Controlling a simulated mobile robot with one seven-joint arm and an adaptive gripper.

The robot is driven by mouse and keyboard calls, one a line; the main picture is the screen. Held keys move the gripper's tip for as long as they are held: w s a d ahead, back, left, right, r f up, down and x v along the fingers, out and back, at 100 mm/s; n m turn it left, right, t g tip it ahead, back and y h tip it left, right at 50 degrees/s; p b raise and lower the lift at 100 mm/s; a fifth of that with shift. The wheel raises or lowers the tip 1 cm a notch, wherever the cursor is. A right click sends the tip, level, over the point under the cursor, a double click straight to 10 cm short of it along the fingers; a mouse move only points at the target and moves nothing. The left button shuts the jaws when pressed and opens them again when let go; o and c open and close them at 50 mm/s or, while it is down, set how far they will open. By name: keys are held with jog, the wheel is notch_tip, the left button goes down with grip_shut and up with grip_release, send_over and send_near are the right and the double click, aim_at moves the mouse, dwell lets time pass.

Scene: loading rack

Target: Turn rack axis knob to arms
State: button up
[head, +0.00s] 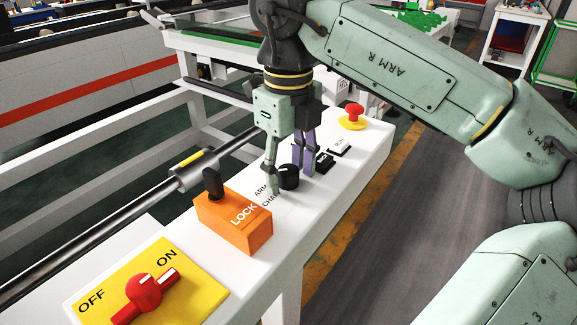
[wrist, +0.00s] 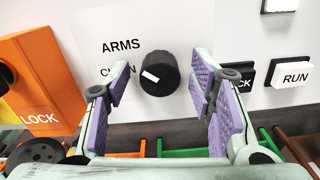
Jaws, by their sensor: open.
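The black round rack axis knob (wrist: 160,73) sits on the white panel, with a white mark on its left side. The mark points left, roughly at the lower label, which seems to read CHAIN and is partly covered by a finger. The ARMS label (wrist: 121,46) is above that, at the knob's upper left. My gripper (wrist: 158,82) is open, its purple-padded fingers to the left and right of the knob with gaps on both sides. In the head view the gripper (head: 289,180) points down around the knob (head: 288,178).
An orange LOCK block (head: 233,222) with a black key stands left of the knob. Black and white RUN buttons (head: 339,148) lie close on the right, with a red emergency button (head: 353,113) beyond. A red ON/OFF switch (head: 143,290) is nearest.

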aim_at(288, 169)
notch_tip(288, 169, up, 8)
jog(key=shift+f, duration=0.25)
dwell(0.4)
